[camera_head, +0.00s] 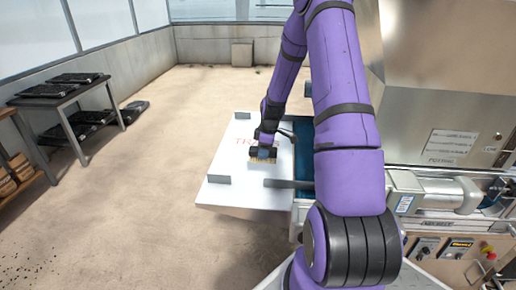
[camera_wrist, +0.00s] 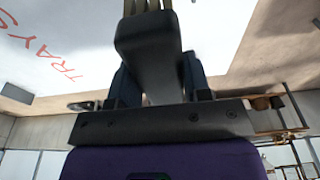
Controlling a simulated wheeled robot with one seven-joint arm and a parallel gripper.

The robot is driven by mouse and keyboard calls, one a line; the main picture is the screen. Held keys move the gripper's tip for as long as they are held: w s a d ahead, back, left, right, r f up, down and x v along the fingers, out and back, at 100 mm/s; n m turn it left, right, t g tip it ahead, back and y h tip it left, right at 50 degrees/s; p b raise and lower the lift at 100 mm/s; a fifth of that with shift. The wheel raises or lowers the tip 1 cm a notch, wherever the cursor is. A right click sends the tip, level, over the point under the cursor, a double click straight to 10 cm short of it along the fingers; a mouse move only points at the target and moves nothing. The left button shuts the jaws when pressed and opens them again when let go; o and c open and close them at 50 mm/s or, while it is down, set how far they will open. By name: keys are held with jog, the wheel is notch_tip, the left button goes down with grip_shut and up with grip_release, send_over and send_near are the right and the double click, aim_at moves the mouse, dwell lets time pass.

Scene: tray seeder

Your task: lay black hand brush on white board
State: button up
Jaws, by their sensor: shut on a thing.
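The white board (camera_head: 228,193) lies flat at the left side of the steel machine, with red lettering and grey blocks at its edges. It also shows in the wrist view (camera_wrist: 85,25). My gripper (camera_head: 262,149) is over the board's middle, shut on the black hand brush. The brush's dark body (camera_wrist: 150,42) fills the space between my fingers in the wrist view, with pale bristles at the top edge. In the head view its tan bristles (camera_head: 263,160) show just below the gripper, close to the board. I cannot tell whether they touch it.
The steel machine (camera_head: 440,90) with controls stands to the right. A dark rack (camera_head: 62,92) with black trays is at the far left, and another shelf (camera_head: 18,160) at the left edge. Bare floor lies left of the board. My arm hides part of the machine's front.

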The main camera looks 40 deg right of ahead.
notch_tip(320, 180, down, 10)
jog(key=shift+r, duration=0.1)
dwell(0.4)
jog(key=o, duration=0.8)
jog(key=shift+c, duration=0.2)
